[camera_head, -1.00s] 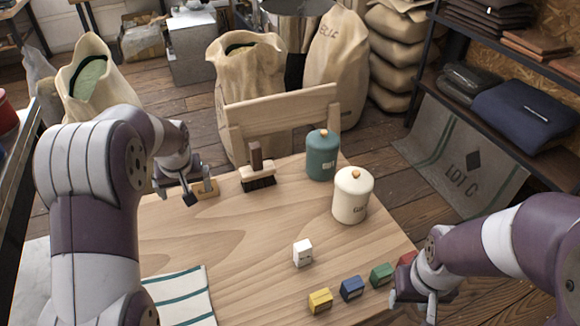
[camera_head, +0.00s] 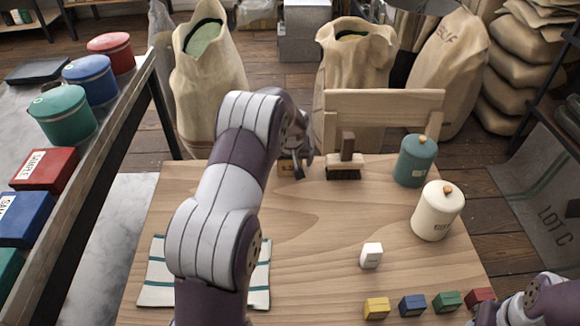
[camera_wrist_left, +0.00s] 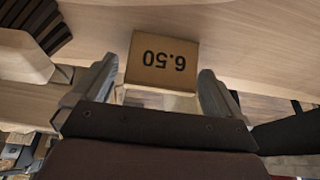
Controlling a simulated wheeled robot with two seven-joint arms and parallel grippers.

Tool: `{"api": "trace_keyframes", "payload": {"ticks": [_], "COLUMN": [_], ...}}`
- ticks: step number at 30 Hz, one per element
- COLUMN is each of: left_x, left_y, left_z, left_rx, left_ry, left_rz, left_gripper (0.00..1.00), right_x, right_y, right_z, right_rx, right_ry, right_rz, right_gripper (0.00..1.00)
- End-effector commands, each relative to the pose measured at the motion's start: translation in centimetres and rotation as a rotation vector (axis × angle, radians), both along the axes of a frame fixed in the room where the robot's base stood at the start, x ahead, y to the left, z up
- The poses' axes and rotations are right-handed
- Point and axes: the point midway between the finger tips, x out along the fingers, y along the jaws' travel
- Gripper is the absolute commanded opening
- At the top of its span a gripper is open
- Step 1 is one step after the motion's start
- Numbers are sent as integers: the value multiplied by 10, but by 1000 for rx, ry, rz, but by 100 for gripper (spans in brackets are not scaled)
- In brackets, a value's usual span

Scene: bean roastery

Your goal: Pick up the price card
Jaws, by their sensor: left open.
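In the head view a little of the card (camera_head: 286,168) shows at the far edge of the wooden table, left of the brush. My left gripper (camera_wrist_left: 152,84) is open, with one finger to each side of the card and gaps between. In the head view my left gripper (camera_head: 298,167) is at the card and partly hides it. My right arm enters at the bottom right corner; its gripper's jaws cannot be made out.
A brush (camera_head: 344,168) stands just right of the card. A teal canister (camera_head: 414,162), a cream canister (camera_head: 437,212) and a white block (camera_head: 371,255) are farther right. Small coloured blocks line the near edge. A striped cloth (camera_head: 157,272) lies left. The table's middle is clear.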

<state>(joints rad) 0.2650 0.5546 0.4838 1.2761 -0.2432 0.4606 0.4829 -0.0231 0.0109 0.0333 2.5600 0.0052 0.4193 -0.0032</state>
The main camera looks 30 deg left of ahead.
Motion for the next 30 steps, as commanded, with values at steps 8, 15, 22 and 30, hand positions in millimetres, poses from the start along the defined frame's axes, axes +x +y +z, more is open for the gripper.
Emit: {"api": "trace_keyframes", "payload": {"ticks": [8,15,22,30], "left_x": [0,0,0,-3], "left_y": [0,0,0,-19], "left_z": [1,1,11,53], "left_rx": [0,0,1,0], "left_ry": [0,0,-1,-1], "left_rz": [0,0,0,-4], "left_gripper": [58,45,45,45], "right_x": [0,0,0,0], "right_y": [0,0,0,0], "right_z": [0,0,2,4], "right_rx": [0,0,0,0], "right_ry": [0,0,0,0], "right_rz": [0,0,0,0], "right_gripper": [47,47,47,47]}}
